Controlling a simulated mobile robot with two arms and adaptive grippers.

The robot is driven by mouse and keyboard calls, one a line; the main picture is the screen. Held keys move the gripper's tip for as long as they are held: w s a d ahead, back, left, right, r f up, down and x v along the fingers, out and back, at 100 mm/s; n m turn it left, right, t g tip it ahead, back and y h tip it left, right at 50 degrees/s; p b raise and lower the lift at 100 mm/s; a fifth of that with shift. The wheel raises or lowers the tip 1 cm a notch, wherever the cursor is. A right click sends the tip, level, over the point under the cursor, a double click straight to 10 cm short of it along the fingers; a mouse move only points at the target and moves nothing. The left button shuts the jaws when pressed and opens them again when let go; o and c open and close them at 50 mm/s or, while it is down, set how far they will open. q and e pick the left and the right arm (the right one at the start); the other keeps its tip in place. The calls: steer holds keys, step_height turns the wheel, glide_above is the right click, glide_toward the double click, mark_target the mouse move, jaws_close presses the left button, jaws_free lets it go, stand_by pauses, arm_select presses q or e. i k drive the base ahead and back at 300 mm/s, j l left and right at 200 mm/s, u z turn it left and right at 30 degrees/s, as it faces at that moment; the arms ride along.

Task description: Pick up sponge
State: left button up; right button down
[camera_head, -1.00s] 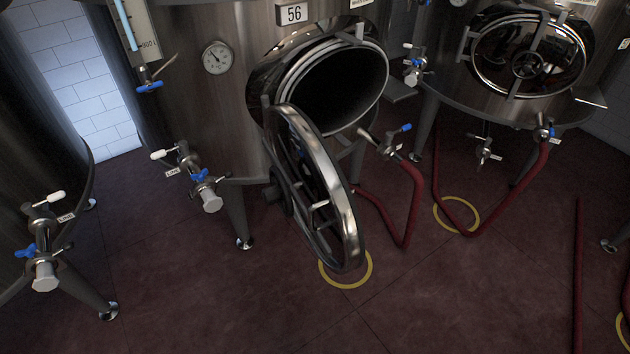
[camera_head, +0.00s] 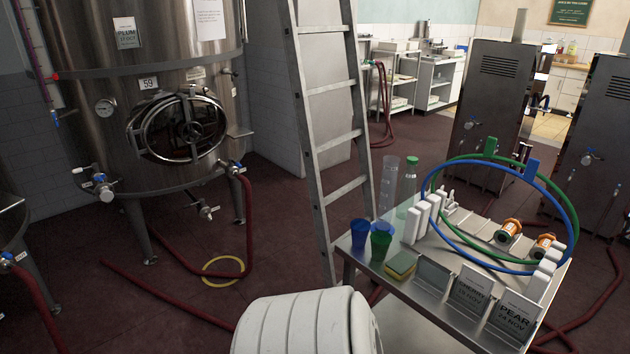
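A sponge (camera_head: 400,265), yellow with a green top, lies on the near left part of a metal table (camera_head: 428,318). It sits in front of a green cup (camera_head: 381,241) and to the left of a dark label card (camera_head: 433,274). Neither of my grippers shows in the head view, so I cannot see their state or where they are relative to the sponge.
A ladder (camera_head: 333,140) stands just left of the table. A white ribbed drum (camera_head: 290,325) is in the near foreground. Tank 59 (camera_head: 165,50) stands at the left, with red hoses (camera_head: 172,285) on the floor. Blue and green hose rings (camera_head: 480,268) rest on the table.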

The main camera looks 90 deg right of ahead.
mark_target(402, 265)
steer(key=z, duration=3.35)
steer(key=u, duration=3.25)
steer(key=z, duration=2.85)
